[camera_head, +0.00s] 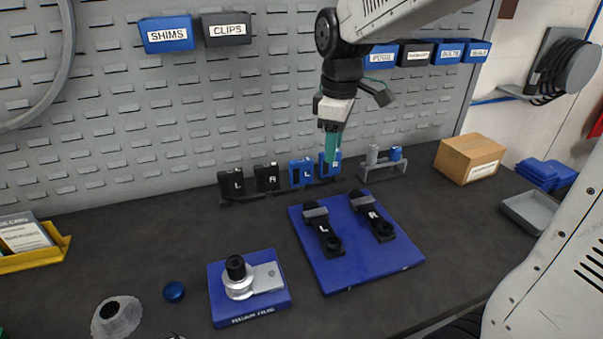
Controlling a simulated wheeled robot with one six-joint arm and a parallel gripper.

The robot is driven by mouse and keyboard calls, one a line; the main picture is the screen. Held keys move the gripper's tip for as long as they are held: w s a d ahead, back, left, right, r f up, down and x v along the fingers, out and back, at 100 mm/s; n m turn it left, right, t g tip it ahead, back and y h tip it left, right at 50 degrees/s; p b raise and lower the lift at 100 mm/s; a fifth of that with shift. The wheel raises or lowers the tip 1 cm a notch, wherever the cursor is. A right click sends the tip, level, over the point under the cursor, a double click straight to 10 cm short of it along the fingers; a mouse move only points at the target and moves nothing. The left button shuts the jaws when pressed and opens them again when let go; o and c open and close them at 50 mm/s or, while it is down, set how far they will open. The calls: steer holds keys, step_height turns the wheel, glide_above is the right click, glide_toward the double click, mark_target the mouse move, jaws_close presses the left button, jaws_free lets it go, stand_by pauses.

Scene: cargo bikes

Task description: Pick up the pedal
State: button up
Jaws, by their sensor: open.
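Four block-shaped pieces that look like pedals stand in a row on a dark rack at the foot of the pegboard. They are a black one marked L (232,184), a black one marked R (267,178), a blue one marked L (301,173) and a blue one at the right end (337,168), which my fingers partly cover. My gripper (331,158) points down with teal fingers, open, over or in front of that right-end blue pedal. I cannot tell whether the fingers touch it or straddle it.
A blue board (350,268) with black crank arms marked L (323,231) and R (374,216) lies in front. A grey stand (384,172) and cardboard box (470,158) are to the right. A blue hub fixture (250,308) stands at front left. The bench's left middle is clear.

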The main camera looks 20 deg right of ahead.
mark_target(301, 175)
steer(key=w+f+n, duration=0.2)
steer(key=w+f, duration=0.1)
steer(key=w, duration=0.2)
steer(key=w+a+f+n, duration=0.1)
steer(key=w+f+n, duration=0.1)
steer(key=w+f, duration=0.2)
steer(key=w+a+f+n, duration=0.1)
steer(key=w+f+n, duration=0.2)
steer(key=w, duration=0.3)
steer(key=shift+f+g, duration=0.2)
steer(key=shift+g, duration=0.1)
steer(key=shift+w+f+n, duration=0.3)
steer(key=shift+w+f, duration=0.05)
steer(key=shift+f, duration=0.35)
steer(key=f, duration=0.7)
steer(key=shift+w+d, duration=0.15)
steer(key=shift+d, duration=0.05)
steer(key=shift+c, duration=0.3)
jaws_close()
